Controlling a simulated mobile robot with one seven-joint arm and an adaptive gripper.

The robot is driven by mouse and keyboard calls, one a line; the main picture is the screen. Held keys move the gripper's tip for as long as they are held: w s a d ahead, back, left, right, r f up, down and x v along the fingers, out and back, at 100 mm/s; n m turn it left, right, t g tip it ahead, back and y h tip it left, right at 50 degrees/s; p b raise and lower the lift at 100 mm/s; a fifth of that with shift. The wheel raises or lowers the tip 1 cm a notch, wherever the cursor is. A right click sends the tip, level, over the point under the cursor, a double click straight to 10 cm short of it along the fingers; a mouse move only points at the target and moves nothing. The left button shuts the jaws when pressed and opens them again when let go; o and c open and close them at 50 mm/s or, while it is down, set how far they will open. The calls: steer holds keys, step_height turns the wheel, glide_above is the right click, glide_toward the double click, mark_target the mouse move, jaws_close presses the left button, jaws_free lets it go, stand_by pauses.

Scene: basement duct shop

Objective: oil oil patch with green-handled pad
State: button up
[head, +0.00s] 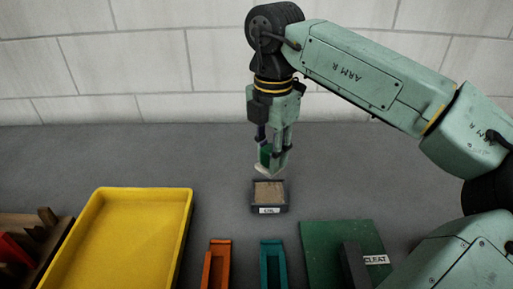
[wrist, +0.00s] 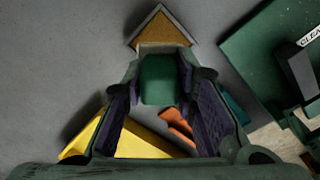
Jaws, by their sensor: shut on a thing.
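My gripper (head: 273,150) is shut on the green handle of the pad (head: 266,156). The pad's pale base hangs below the fingers, slightly tilted, and it appears to be above and just behind the oil patch. In the wrist view the green handle (wrist: 158,80) sits between the two fingers, with a pale edge of the base beyond it. The oil patch (head: 269,191) is a tan square in a small dark frame, with a white label that seems to read OIL. In the wrist view the tan patch (wrist: 160,28) shows just past the pad, partly covered by it.
A yellow tray (head: 132,240) lies at the left, beside a brown box with a red thing. An orange holder (head: 217,262) and a teal holder (head: 273,264) stand in front. A green board (head: 318,250) with a dark block and CLEAT label is at right. The bench behind is clear.

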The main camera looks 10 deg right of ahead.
steer(key=shift+f+b, duration=1.85)
steer(key=shift+f, duration=1.25)
steer(key=shift+f+b, duration=0.55)
steer(key=shift+b, duration=0.15)
stand_by(0.4)
steer(key=shift+r+p, duration=2.1)
steer(key=shift+r, duration=1.5)
steer(key=shift+f, duration=0.1)
